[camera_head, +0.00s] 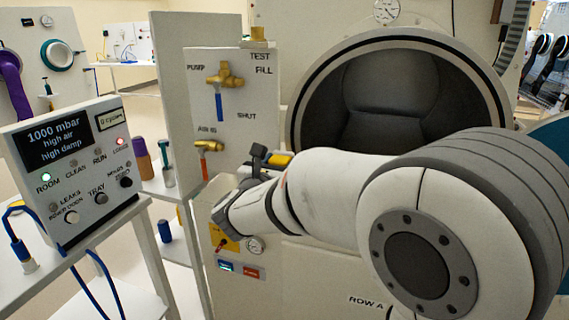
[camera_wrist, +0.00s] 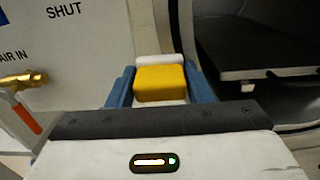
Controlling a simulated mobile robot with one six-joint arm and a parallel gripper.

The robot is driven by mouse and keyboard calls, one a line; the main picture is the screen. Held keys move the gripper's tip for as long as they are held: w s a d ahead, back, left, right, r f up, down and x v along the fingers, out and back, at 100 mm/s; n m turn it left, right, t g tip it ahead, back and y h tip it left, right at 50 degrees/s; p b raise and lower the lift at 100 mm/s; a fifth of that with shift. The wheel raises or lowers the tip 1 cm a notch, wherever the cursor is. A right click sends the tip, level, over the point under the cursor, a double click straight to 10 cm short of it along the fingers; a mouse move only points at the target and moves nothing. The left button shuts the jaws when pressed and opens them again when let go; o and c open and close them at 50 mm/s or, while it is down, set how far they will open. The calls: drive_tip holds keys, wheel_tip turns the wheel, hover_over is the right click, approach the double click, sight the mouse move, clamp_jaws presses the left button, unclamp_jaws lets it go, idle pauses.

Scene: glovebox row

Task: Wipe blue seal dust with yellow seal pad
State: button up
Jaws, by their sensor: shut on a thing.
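The yellow seal pad (camera_wrist: 160,84) sits between the blue fingers of my gripper (camera_wrist: 158,78) in the wrist view, with a white part at its far end. My gripper is shut on it. In the head view my wrist mostly hides the gripper, and a bit of yellow (camera_head: 281,160) shows just beyond it, in front of the port's lower left. I cannot make out any blue seal dust in either view.
A round dark port (camera_head: 400,95) with a thick rim stands behind my arm. Left of it, a panel carries a blue-handled valve (camera_head: 219,100) and a red-handled valve (camera_head: 203,160). A control box (camera_head: 75,165) stands at the left, with blue tubing (camera_head: 95,265) below.

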drive_tip(key=shift+a, duration=0.1)
drive_tip(key=shift+s+a+f, duration=0.15)
drive_tip(key=shift+s+a, duration=0.05)
drive_tip(key=shift+a, duration=0.1)
drive_tip(key=shift+v, duration=2.55)
drive_tip(key=shift+s+d, duration=0.1)
drive_tip(key=shift+d, duration=0.05)
drive_tip(key=shift+v, duration=1.45)
